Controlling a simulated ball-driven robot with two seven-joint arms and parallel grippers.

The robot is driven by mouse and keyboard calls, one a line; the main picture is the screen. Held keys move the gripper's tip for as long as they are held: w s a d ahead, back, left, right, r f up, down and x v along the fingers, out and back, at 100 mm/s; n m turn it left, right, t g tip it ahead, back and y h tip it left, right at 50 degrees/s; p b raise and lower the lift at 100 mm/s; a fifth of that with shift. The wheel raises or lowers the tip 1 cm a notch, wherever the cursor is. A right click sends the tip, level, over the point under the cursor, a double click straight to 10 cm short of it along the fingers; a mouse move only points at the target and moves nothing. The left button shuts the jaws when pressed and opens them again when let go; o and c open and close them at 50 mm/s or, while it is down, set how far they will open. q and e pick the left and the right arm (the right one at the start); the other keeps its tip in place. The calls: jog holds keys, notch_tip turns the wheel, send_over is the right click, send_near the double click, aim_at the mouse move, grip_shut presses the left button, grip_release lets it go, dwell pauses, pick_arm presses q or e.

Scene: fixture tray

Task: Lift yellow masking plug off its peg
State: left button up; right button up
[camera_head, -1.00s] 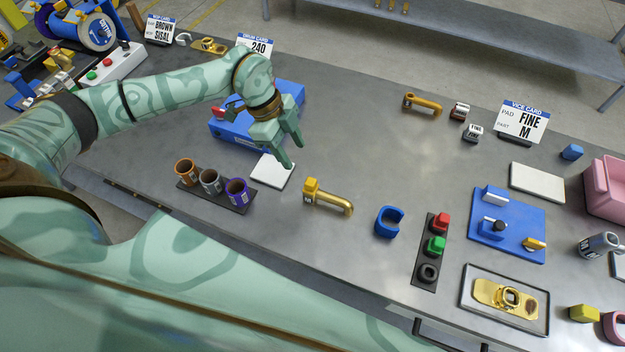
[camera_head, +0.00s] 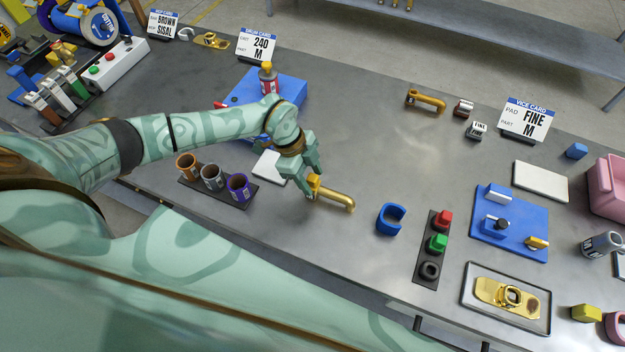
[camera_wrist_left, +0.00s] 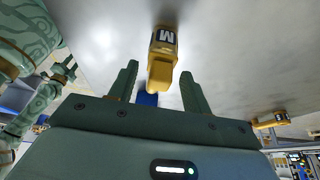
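A yellow block (camera_head: 313,184) marked M sits at the left end of a brass bar (camera_head: 337,199) on the grey table; I cannot make out a peg under it. The block also shows in the left wrist view (camera_wrist_left: 164,37), with a yellow part (camera_wrist_left: 160,73) nearer me. My left gripper (camera_head: 312,188) is at the block in the head view; in the left wrist view its open fingers (camera_wrist_left: 158,85) stand either side of the yellow part, with gaps. What seems to be my right gripper (camera_wrist_left: 64,70) shows small at the upper left there; its opening is unclear.
A purple cup (camera_head: 238,186) stands left of my left gripper. A blue ring (camera_head: 391,219) and a black strip (camera_head: 421,252) with red and green pieces lie right. A blue fixture (camera_head: 508,248) holds another yellow piece (camera_head: 537,243). Another yellow block (camera_head: 586,313) lies far right.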

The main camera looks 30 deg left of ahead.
pick_arm(q)
jog(key=c, duration=0.8)
jog(key=shift+r, duration=0.6)
jog(key=s+a+r, duration=0.1)
jog(key=s+r, duration=0.3)
jog(key=s+a+r, duration=0.2)
jog(key=s+r, duration=0.2)
jog(key=s+a+r, duration=0.2)
jog(key=s+r, duration=0.2)
jog(key=s, duration=0.1)
